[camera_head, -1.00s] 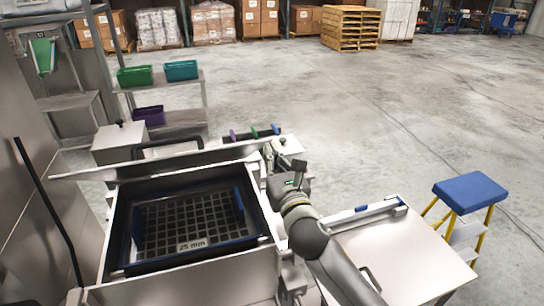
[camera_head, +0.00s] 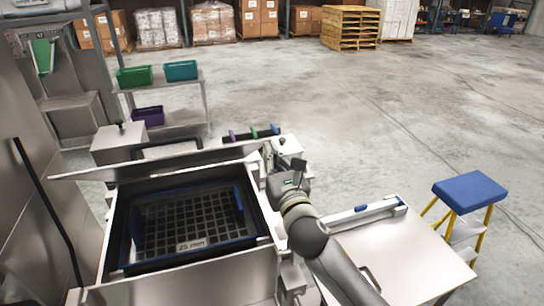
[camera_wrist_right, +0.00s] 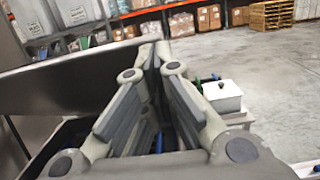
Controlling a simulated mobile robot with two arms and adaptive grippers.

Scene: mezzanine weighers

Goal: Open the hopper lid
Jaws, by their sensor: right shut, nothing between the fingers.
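The hopper (camera_head: 190,276) is a steel box at the lower left of the head view. Its lid (camera_head: 160,162) is raised and stands tilted up along the far side of the opening. Inside is a dark grid screen (camera_head: 190,225) with a label reading "25 mm". My right gripper (camera_head: 272,150) is at the right end of the lid; in the head view I cannot tell whether it touches it. In the right wrist view my gripper (camera_wrist_right: 152,60) has its fingertips together and empty, with the lid's metal panel (camera_wrist_right: 90,75) to its left. My left gripper is not in view.
A steel table (camera_head: 400,255) lies to the right of the hopper, with a blue-topped step stool (camera_head: 470,190) beyond it. A rack with green, teal and purple bins (camera_head: 148,115) stands behind. The concrete floor (camera_head: 380,110) is open at the back right.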

